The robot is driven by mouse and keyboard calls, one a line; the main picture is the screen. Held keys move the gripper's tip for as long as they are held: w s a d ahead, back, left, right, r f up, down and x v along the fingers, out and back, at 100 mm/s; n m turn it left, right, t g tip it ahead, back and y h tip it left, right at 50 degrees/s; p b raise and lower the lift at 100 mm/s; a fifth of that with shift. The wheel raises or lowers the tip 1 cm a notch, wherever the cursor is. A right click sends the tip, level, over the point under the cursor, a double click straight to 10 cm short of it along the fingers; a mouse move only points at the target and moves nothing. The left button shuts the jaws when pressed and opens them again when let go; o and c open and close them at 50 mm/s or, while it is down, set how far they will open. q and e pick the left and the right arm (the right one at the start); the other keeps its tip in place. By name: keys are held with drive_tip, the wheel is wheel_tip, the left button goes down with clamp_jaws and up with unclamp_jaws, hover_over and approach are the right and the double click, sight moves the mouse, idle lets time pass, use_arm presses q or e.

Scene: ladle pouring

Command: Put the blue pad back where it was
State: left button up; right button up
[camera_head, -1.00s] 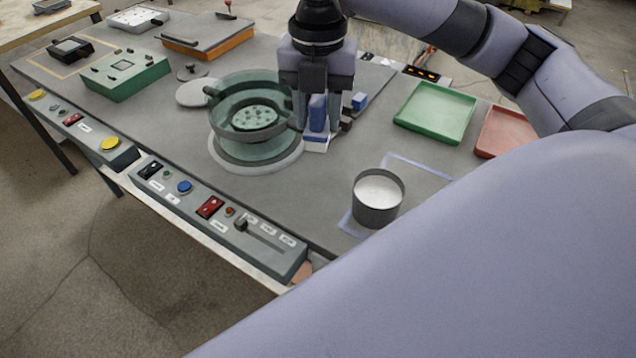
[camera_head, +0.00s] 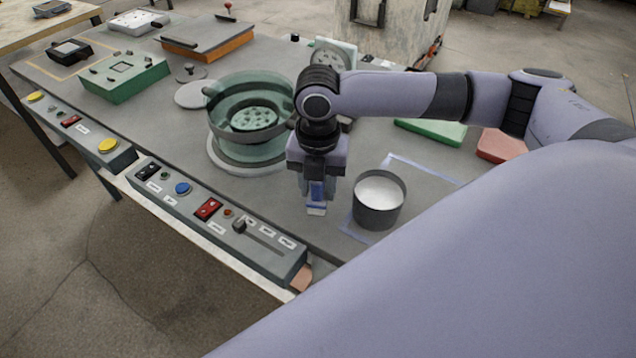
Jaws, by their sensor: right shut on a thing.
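My right gripper (camera_head: 317,190) points down in front of the green glass vessel, left of the grey cup. It is shut on the blue pad (camera_head: 317,197), a small blue block with a pale lower end. The fingers hide part of the pad. I cannot tell whether its lower end touches the table. My left gripper is not in view.
The green glass vessel (camera_head: 225,115) stands on a pale round base (camera_head: 232,163). The grey cup (camera_head: 378,212) with white contents stands close to the right of my gripper, inside a blue taped outline (camera_head: 425,167). A control panel (camera_head: 205,222) runs along the front edge. Green (camera_head: 440,134) and red (camera_head: 497,147) trays lie behind my arm.

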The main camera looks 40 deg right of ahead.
drive_tip(key=o, duration=0.9)
drive_tip(key=shift+o, duration=0.2)
drive_tip(key=shift+r, duration=0.1)
wheel_tip(320, 180, up, 12)
drive_tip(key=shift+p, duration=0.5)
